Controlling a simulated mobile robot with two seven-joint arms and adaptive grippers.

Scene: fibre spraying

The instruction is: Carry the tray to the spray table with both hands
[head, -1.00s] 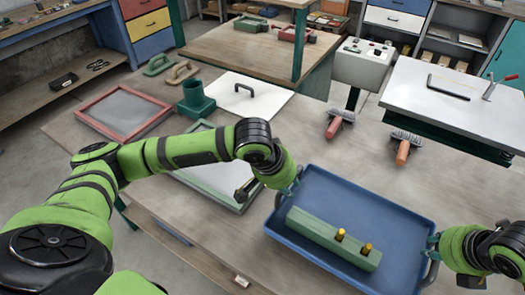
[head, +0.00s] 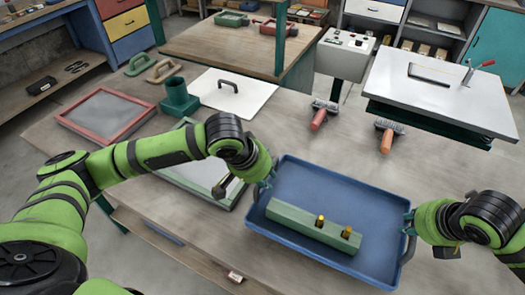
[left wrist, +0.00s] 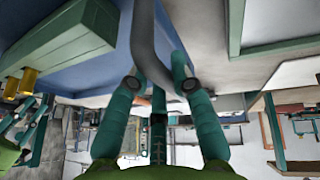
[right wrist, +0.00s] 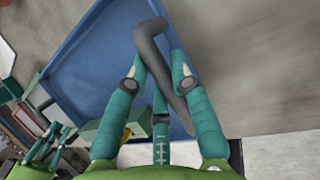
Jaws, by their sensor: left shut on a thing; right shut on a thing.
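The blue tray (head: 335,190) is in the head view at lower right, over the wooden table. A green block (head: 310,226) with two brass-coloured knobs lies in it. My left gripper (head: 264,184) is shut on the tray's left handle, a grey bar (left wrist: 148,45) between its fingers in the left wrist view. My right gripper (head: 409,222) is shut on the tray's right handle, a grey bar (right wrist: 160,70) in the right wrist view. I cannot tell whether the tray touches the table. The likely spray table, a white-topped stand (head: 440,92), is at upper right.
Two orange-handled brushes (head: 386,142) (head: 319,118) lie between tray and white-topped stand. A grey control box (head: 344,54) stands behind. A green-framed screen (head: 205,175), white board (head: 232,95), green cup (head: 178,98) and red-framed screen (head: 107,115) lie left of the tray.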

